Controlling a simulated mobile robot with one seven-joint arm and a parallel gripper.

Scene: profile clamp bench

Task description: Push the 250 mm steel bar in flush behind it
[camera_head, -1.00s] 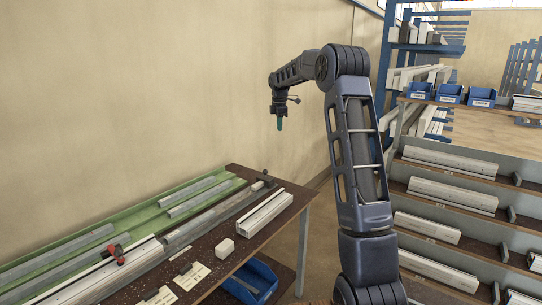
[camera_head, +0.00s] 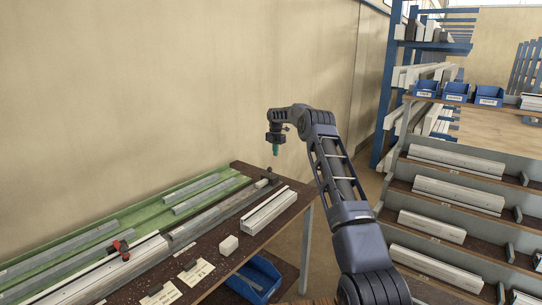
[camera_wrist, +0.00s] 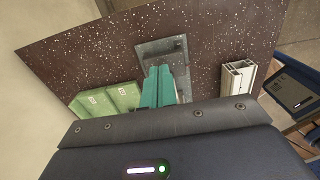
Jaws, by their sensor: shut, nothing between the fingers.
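My gripper (camera_head: 275,151) points down in the air above the far end of the bench, apart from everything on it. Its green fingers are shut and empty in the wrist view (camera_wrist: 165,88). A long grey steel bar (camera_head: 210,215) lies in line with a white profile (camera_head: 105,277) along the bench. A red and black clamp (camera_head: 122,250) sits on the profile. A short light piece and a dark stop (camera_head: 272,178) are at the line's far end. I cannot tell which bar is 250 mm.
A white profile (camera_head: 268,208) and a small white block (camera_head: 229,245) stand on the bench's right side, with cards (camera_head: 195,271) nearer. A blue bin (camera_head: 255,279) sits below. A wall is behind; stocked shelves (camera_head: 450,205) stand at the right.

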